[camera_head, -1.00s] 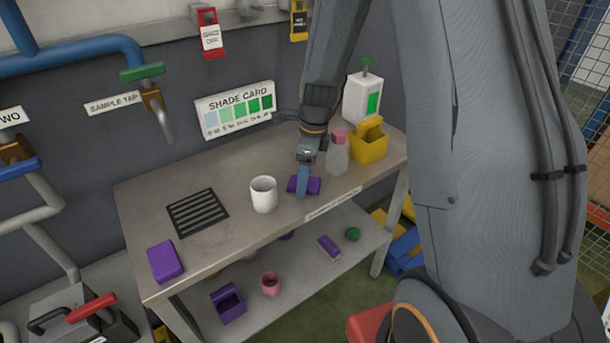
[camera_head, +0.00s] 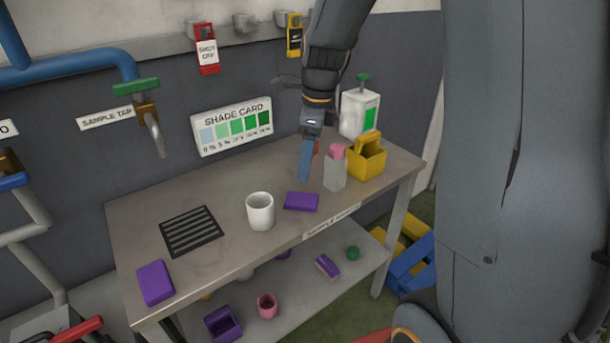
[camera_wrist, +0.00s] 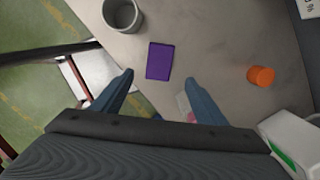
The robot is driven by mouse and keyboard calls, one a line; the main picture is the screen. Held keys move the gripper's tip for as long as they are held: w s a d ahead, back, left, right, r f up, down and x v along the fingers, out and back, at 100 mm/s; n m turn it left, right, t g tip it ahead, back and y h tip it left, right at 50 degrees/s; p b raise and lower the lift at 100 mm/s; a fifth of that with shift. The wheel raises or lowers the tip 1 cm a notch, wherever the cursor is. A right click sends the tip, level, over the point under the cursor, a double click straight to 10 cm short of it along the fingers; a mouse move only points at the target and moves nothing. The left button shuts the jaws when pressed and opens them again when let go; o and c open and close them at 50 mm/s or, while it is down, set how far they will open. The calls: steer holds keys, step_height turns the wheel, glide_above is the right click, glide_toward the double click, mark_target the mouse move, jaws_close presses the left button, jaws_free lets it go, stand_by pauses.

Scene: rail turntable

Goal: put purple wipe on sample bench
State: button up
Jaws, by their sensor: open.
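A purple wipe (camera_head: 301,201) lies flat on the sample bench (camera_head: 235,205), just right of a white mug (camera_head: 260,211). In the wrist view the same purple wipe (camera_wrist: 160,61) lies beyond my two fingertips, with nothing between them. My gripper (camera_head: 305,176) is open and empty, raised above the bench behind the wipe and apart from it. A second purple block, like a wipe (camera_head: 155,283), lies at the bench's front left corner.
A pink-capped bottle (camera_head: 335,168), a yellow caddy (camera_head: 366,158) and a white dispenser (camera_head: 359,112) stand at the bench's right end. A black grille (camera_head: 191,231) lies left of the mug. An orange cap-like object (camera_wrist: 261,76) stands right of the wipe in the wrist view.

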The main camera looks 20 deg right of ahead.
steer(key=s+f+n, duration=0.2)
steer(key=s+n, duration=0.6)
steer(key=n, duration=0.3)
steer(key=s+a+f+n+h, duration=0.1)
steer(key=s+f+n, duration=0.1)
steer(key=s+n, duration=0.6)
steer(key=shift+s+a+f+n+t, duration=0.15)
steer(key=shift+a+f+n+t, duration=0.15)
steer(key=shift+n, duration=1.9)
steer(key=shift+r, duration=0.1)
